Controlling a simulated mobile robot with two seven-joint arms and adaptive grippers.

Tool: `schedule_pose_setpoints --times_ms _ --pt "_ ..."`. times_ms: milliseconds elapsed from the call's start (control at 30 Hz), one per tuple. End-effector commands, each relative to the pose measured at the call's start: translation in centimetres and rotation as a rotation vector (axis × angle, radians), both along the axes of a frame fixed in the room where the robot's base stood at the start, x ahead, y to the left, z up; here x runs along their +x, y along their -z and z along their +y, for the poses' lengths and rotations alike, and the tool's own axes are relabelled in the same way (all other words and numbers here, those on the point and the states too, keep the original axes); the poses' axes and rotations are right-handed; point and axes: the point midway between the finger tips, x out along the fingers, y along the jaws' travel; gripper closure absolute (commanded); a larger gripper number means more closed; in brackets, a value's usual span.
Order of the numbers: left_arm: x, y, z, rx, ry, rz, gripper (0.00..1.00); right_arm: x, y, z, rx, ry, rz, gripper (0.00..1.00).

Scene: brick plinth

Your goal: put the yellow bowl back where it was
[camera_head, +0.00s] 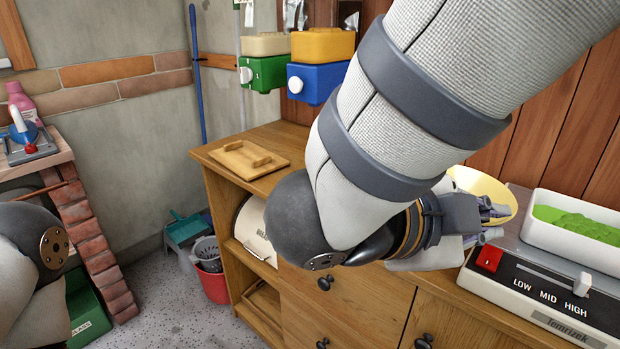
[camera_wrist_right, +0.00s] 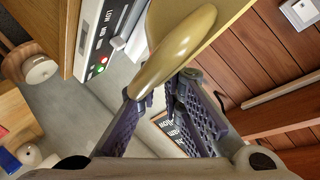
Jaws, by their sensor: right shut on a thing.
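The yellow bowl (camera_head: 486,188) shows in the head view behind my right gripper (camera_head: 492,222), above the right part of the wooden cabinet. My arm hides part of the bowl. In the right wrist view the bowl (camera_wrist_right: 176,50) lies at the fingertips of the right gripper (camera_wrist_right: 160,92), which is shut on its rim. The bowl is tilted in that view. My left arm shows at the left edge of the head view, but its gripper is out of the picture.
A warmer (camera_head: 528,289) with a red switch stands on the cabinet at the right, with a white tray of green stuff (camera_head: 575,225) on it. A wooden board (camera_head: 249,160) lies on the cabinet's left end. Green and blue dispensers (camera_head: 318,83) hang on the wall behind my arm.

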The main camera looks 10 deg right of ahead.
Motion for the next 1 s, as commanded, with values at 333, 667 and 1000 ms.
schedule_pose_setpoints --times_ms 333,667,1000 --pt "-2.9 2.8 0.0 0.0 0.001 0.109 0.6 6.8 4.4 -2.3 0.0 0.033 0.014 1.0" --pt "-5.0 4.8 0.0 0.0 0.002 0.179 0.6 12.2 9.2 -3.9 -0.001 0.028 0.002 1.0" --pt "-5.8 5.7 0.0 0.0 0.003 0.208 0.6 13.1 13.1 -4.2 -0.001 0.026 -0.003 1.0"
